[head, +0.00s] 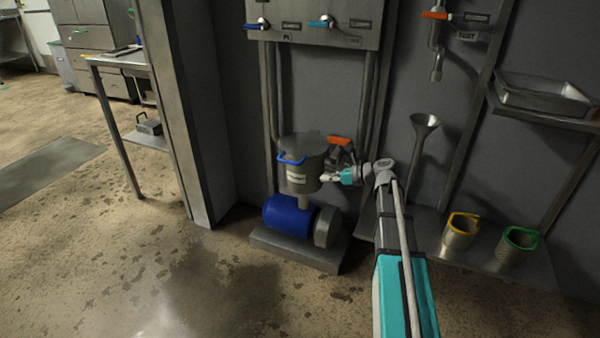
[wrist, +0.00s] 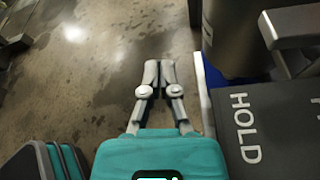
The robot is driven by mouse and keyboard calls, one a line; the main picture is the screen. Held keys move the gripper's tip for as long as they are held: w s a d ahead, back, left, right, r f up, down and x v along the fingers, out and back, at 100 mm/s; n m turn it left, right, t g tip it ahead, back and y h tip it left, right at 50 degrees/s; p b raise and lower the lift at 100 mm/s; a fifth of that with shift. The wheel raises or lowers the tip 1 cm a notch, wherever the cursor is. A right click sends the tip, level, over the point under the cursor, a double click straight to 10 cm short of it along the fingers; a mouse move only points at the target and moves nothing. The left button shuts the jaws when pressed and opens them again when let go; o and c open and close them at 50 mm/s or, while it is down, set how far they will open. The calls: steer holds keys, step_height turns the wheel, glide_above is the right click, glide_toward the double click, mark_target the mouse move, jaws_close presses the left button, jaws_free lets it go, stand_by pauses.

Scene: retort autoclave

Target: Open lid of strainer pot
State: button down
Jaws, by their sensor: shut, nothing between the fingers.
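The strainer pot (head: 303,184) is a grey metal cylinder with a pale label, standing above a blue motor. Its lid (head: 303,141) is on top and looks closed; a blue handle (head: 291,160) sticks out at the front left. My gripper (head: 323,178) is at the pot's right side, below the lid; I cannot tell whether it touches the pot. In the wrist view my gripper (wrist: 158,66) has its fingers together and empty. A dark rounded metal body (wrist: 232,40), probably the pot, stands to their right. The lid's handle is not visible in the wrist view.
An orange-handled valve (head: 340,141) sits just right of the pot. The blue motor (head: 285,214) is below. A dark panel marked HOLD (wrist: 262,130) is close at right in the wrist view. A metal column (head: 190,110) stands left; open floor lies in front.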

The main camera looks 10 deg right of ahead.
steer(key=b+x, duration=0.4)
steer(key=x, duration=0.6)
steer(key=shift+w+d+r+p, duration=0.1)
steer(key=shift+w+r+p, duration=0.05)
steer(key=shift+r+p, duration=0.9)
steer(key=shift+w+d+r+p, duration=0.15)
steer(key=shift+r+p, duration=0.75)
steer(key=shift+p, duration=0.35)
